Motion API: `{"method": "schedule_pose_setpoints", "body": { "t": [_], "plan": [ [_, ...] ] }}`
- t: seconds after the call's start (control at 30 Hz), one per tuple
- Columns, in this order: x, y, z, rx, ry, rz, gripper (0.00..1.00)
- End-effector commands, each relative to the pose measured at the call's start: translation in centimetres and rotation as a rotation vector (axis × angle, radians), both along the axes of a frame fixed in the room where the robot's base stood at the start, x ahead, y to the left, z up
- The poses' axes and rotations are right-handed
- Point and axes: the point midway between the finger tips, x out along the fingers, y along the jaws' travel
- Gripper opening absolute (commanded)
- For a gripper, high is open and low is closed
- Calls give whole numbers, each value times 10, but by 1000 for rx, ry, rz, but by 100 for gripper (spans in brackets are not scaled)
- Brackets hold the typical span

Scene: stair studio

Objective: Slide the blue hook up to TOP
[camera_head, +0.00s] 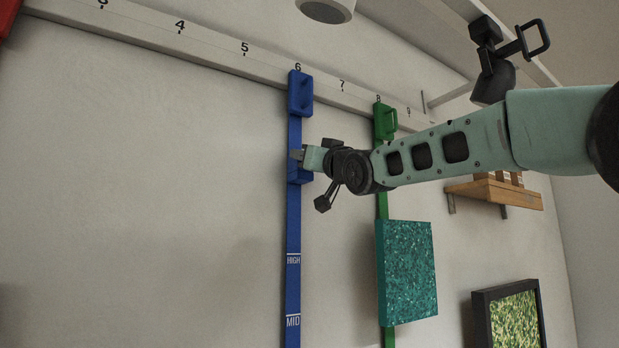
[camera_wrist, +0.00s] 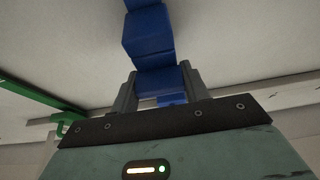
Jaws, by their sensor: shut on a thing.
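A blue strip (camera_head: 293,222) hangs down the wall from a blue holder (camera_head: 301,93) on the rail at number 6. It carries white HIGH and MID marks; no TOP mark is legible. The blue hook (camera_head: 299,178) is on the strip well above HIGH and a little below the holder. My gripper (camera_head: 298,155) reaches in from the right and is shut on the hook, partly covering it. In the wrist view, the two fingers of my gripper (camera_wrist: 161,92) clasp the blue hook (camera_wrist: 157,80) from both sides.
A numbered white rail (camera_head: 215,60) runs along the upper wall. A green holder (camera_head: 384,120) with a green strip hangs at number 8, bearing a teal speckled panel (camera_head: 407,272). A wooden shelf (camera_head: 500,193) and a framed picture (camera_head: 510,315) are at right.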

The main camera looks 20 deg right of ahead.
Motion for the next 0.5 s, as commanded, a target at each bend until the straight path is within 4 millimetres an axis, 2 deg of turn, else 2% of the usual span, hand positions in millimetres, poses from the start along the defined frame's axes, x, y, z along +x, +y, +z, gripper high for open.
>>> {"method": "schedule_pose_setpoints", "body": {
  "t": [0.03, 0.2, 0.5],
  "plan": [
    [-1, 0, 18, 1, -8, 0, 4],
    [-1, 0, 37, 1, -7, 1, 4],
    [-1, 0, 43, 0, -3, 1, 4]
  ]
}}
